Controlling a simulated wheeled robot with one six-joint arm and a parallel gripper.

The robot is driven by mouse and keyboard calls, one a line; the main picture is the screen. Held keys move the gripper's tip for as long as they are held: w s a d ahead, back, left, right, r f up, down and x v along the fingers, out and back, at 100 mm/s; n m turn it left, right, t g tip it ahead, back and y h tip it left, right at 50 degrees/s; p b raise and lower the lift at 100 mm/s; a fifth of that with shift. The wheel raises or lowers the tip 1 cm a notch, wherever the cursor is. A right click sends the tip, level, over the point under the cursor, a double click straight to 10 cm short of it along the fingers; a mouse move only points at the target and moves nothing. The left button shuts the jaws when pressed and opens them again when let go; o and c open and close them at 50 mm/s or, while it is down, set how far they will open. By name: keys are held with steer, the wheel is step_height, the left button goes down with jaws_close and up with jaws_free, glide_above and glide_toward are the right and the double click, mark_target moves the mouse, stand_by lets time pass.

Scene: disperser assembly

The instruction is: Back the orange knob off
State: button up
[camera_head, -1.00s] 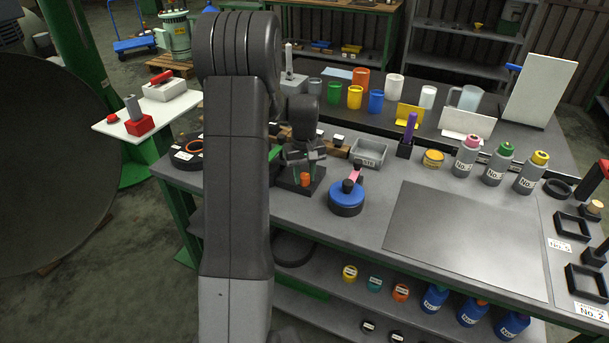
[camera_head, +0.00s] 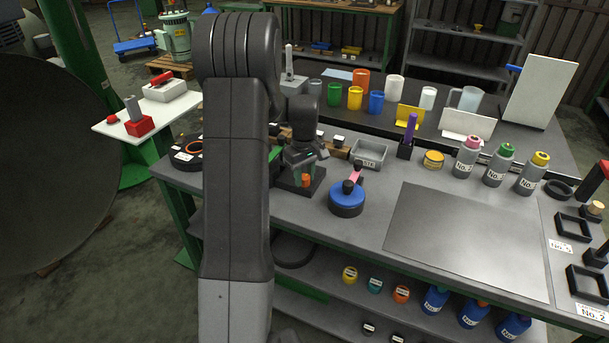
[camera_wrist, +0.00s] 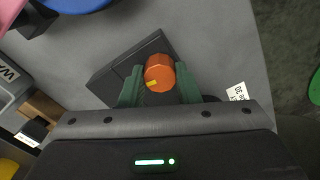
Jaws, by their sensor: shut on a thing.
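The orange knob (camera_wrist: 160,74) sits between the green fingers of my gripper (camera_wrist: 160,88) in the wrist view, with a small yellow mark on its lower left side. The fingers are shut on it from both sides. Below it is a dark square base (camera_wrist: 112,78) on the grey table. In the head view the knob (camera_head: 306,180) shows as a small orange spot on the dark base (camera_head: 318,184), under my gripper (camera_head: 303,172). My arm hides part of the area to the left of it.
A blue round lid-like part with a pink piece (camera_head: 346,200) stands right of the base. A grey bin (camera_head: 370,153) is behind it. Cups and bottles stand farther right and back. A flat grey panel (camera_head: 465,240) leaves clear room on the right.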

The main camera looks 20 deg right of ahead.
mark_target(305, 176)
steer(key=o, duration=1)
steer(key=shift+c, duration=0.2)
step_height(305, 176, up, 14)
steer(key=shift+f, duration=0.1)
step_height(305, 176, down, 14)
steer(key=shift+r, duration=0.1)
stand_by(0.5)
